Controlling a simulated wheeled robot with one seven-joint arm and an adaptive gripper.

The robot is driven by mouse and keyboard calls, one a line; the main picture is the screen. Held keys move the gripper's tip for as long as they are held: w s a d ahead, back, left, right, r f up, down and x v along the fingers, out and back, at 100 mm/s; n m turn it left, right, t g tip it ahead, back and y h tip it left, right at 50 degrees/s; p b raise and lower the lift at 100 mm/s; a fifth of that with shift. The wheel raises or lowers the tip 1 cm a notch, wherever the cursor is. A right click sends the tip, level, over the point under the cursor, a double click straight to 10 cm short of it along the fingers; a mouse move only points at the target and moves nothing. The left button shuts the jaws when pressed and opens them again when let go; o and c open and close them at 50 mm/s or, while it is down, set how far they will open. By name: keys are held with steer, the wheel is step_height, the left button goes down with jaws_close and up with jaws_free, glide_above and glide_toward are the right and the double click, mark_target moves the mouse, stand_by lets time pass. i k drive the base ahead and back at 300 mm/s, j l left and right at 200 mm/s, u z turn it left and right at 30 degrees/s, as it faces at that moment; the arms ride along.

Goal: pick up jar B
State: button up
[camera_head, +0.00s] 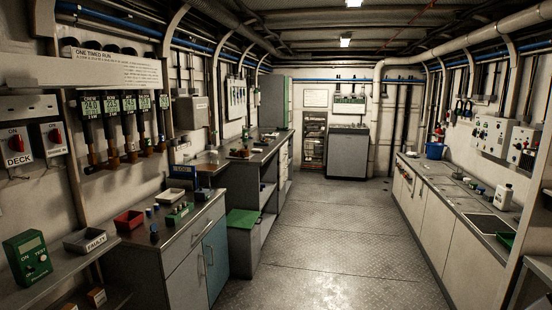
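I cannot make out a jar marked B in the head view. Several small dark blue, jar-like items stand on the near left bench (203,222). One of them (154,232) is near the front edge, and another (148,211) is farther back beside the red tray. They are too small for any lettering to be read. A white bottle or jug (503,197) stands on the right counter, also with no readable letter. My gripper is not in view, so its state and its place relative to these things do not show.
The near left bench also holds a red tray (129,221), a white tray (175,195) and a green block (180,214). A grey tray marked FAULTY (91,240) and a green tester (29,258) sit on the shelf. The middle floor (320,235) is clear.

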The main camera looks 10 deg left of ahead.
mark_target(214, 158)
steer(key=i+u, duration=0.25)
steer(key=i+z, duration=0.1)
steer(key=i, duration=1.55)
steer(key=i+l+u, duration=0.15)
steer(key=i+u, duration=0.15)
steer(key=i, duration=1.6)
steer(key=i+u, duration=0.3)
steer(key=i, duration=0.25)
steer(key=i+u, duration=0.3)
steer(key=i, duration=0.3)
steer(key=i+l+u, duration=0.35)
steer(key=i, duration=0.2)
